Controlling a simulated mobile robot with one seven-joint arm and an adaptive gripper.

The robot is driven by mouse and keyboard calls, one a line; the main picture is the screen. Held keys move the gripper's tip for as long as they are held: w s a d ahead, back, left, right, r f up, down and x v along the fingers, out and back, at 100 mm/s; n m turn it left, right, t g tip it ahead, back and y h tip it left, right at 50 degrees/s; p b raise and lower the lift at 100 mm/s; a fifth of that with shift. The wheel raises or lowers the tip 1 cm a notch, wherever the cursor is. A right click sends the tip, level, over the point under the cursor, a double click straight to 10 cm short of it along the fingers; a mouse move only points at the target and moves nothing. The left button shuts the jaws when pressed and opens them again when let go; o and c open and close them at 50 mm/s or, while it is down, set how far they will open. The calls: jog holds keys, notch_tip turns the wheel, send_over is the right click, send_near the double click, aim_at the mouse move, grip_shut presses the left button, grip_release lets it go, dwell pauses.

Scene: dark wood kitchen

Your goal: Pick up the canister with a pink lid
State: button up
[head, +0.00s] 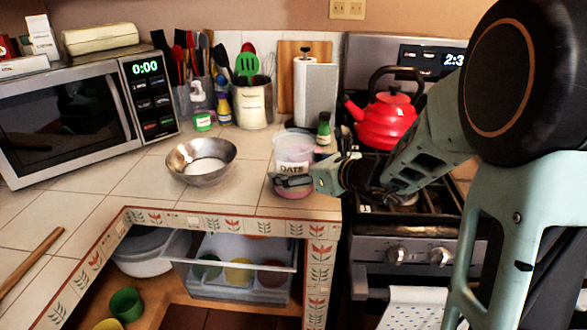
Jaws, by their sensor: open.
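A clear canister (293,150) labelled "OATS" stands on the tiled counter near its corner, left of the stove. Pink shows low on it (294,194), below my fingers; I cannot tell whether this is the lid or another part. My gripper (283,182) reaches in from the right at the canister's lower part. It is open, with the fingers pointing left. A finger crosses in front of the canister and hides part of it. I cannot tell whether the fingers touch it.
A metal bowl (201,162) stands left of the canister. A small dark green bottle (324,130) and a paper towel roll (315,92) are behind it. A red kettle (386,121) sits on the stove. An open drawer (232,270) juts out below the counter.

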jog(key=shift+w+a+f, duration=0.2)
jog(key=shift+w+a, duration=0.1)
jog(key=shift+w, duration=0.05)
jog(key=shift+r, duration=0.1)
jog(key=c, duration=1.8)
